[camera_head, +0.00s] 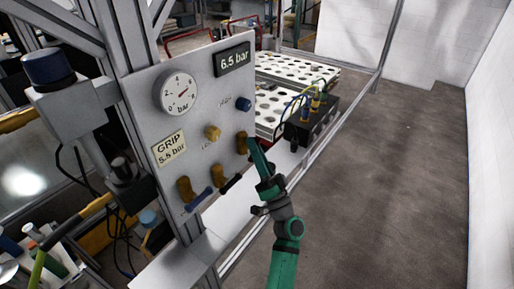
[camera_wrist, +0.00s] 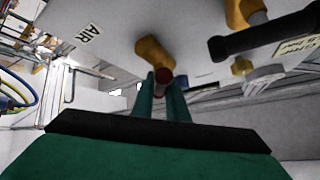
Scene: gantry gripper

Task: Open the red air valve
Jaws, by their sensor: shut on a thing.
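The air valve has a brass body (camera_head: 242,143) on the right side of the grey panel (camera_head: 200,108). In the wrist view the brass body (camera_wrist: 153,54) sits near the AIR label (camera_wrist: 88,35). Its dark red handle (camera_wrist: 163,77) shows end-on between the green fingers, pointing towards the wrist camera. My gripper (camera_wrist: 162,98) is shut on this handle. In the head view my gripper (camera_head: 256,155) reaches the valve from the lower right, and its fingers hide the handle there.
Two other brass valves are lower on the panel, one with a blue handle (camera_head: 198,199) and one with a black handle (camera_head: 229,184). A black connector box (camera_head: 312,124) stands close right of my gripper.

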